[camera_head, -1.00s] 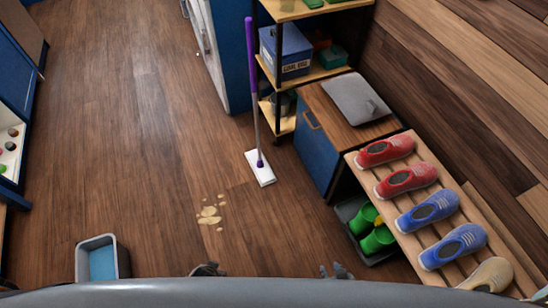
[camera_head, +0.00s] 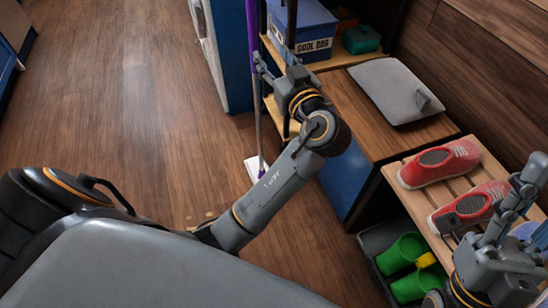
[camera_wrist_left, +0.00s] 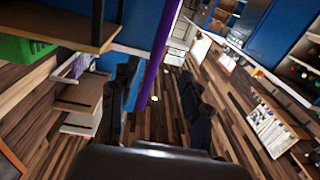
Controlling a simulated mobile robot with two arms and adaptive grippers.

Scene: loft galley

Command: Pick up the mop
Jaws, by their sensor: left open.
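The mop stands upright beside the shelf. In the head view I see its purple handle (camera_head: 253,25), grey lower shaft and white flat head (camera_head: 254,168) on the floor. My left gripper (camera_head: 268,50) is open at the upper part of the mop, by the shelf front. In the left wrist view the purple handle (camera_wrist_left: 158,60) runs slanting between the two dark, spread fingers (camera_wrist_left: 160,95); I cannot tell whether either touches it. My right gripper (camera_head: 520,190) is at the right edge over the shoe rack; its opening is unclear.
A shelf with a blue cool bag box (camera_head: 302,30) stands right behind the left gripper. A wooden-topped cabinet (camera_head: 345,110) bears a grey flat item (camera_head: 392,90). A slatted rack holds red shoes (camera_head: 440,163); green boots (camera_head: 402,253) sit below. Open floor (camera_head: 120,110) lies left.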

